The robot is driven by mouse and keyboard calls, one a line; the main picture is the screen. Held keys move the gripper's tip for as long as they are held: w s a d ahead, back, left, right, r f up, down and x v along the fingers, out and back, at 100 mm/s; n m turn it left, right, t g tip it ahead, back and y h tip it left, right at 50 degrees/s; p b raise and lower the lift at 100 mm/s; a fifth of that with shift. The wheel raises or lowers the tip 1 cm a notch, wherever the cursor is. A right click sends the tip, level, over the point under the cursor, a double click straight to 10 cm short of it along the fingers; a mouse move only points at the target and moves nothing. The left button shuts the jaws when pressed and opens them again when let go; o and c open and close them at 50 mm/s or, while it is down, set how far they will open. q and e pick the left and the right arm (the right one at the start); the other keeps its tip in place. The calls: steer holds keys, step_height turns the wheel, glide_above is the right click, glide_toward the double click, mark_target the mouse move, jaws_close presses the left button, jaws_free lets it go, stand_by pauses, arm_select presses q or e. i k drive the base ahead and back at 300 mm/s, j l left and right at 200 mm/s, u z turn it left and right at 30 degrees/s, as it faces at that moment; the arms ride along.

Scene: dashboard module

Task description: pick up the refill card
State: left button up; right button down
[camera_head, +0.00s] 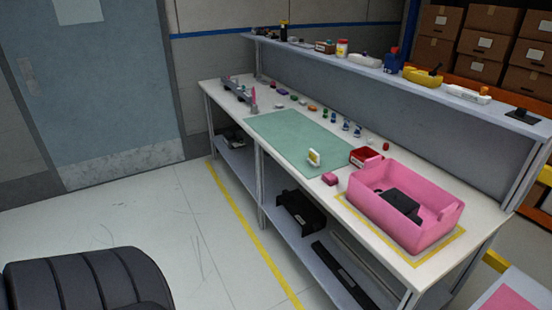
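A small white and yellow upright item (314,157) stands near the right end of the green mat (285,137) on the workbench. It may be the refill card, but it is too small to tell. No other thing in view can be clearly made out as a card. Neither of my grippers is in view.
A pink bin (437,227) with a dark part (402,204) inside stands on the bench's right end. A red box (365,157) and a pink block (329,179) sit near it. Small items line the bench's back. A black padded seat (85,284) is at lower left. The floor (190,235) is clear.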

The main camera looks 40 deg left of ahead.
mark_target(313, 160)
steer(key=u, duration=1.1)
steer(key=i+j+z, duration=0.1)
steer(key=z, duration=0.3)
steer(key=j+z, duration=0.25)
steer(key=z, duration=0.15)
steer(key=i+j+z, duration=0.1)
steer(key=j+z, duration=0.4)
steer(key=z, duration=0.25)
